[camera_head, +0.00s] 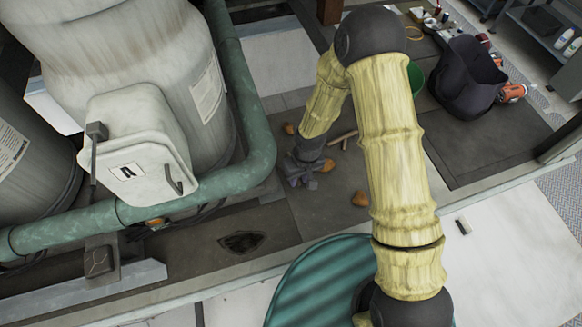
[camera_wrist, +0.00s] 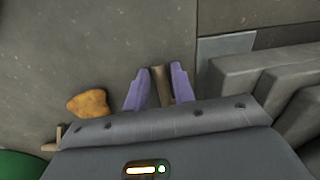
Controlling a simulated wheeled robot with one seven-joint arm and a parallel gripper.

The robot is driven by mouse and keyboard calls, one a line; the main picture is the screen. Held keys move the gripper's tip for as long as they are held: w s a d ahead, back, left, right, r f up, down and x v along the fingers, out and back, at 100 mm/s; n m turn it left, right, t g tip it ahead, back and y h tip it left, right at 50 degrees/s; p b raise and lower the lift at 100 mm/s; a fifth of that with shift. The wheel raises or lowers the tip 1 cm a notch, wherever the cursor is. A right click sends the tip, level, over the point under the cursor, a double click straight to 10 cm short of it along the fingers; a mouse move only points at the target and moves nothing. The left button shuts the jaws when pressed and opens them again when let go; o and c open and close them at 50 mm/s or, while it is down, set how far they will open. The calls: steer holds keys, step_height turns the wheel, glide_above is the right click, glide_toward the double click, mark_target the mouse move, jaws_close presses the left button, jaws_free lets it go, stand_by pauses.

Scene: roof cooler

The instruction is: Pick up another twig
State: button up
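In the wrist view, the two purple fingers of my gripper (camera_wrist: 159,80) stand on either side of a short brown twig (camera_wrist: 160,85). The twig fills most of the gap between them; whether the fingers press on it I cannot tell. In the head view, my gripper (camera_head: 303,176) is low over the dark floor, and the twig between its fingers is hidden. More twigs (camera_head: 344,138) lie on the floor just right of my gripper. Part of a twig (camera_wrist: 57,138) also shows at the wrist view's lower left.
Orange-brown leaves (camera_head: 360,199) lie around my gripper; one (camera_wrist: 90,103) is left of the fingers. A green bucket (camera_head: 416,78) and dark bag (camera_head: 466,74) stand at the right. A green pipe (camera_head: 236,182) and grey tank (camera_head: 150,50) border the left. Grey blocks (camera_wrist: 255,78) are right of the fingers.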

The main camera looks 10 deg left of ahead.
jaws_close()
step_height(320, 180, up, 18)
steer(key=b, duration=0.3)
stand_by(0.5)
stand_by(0.4)
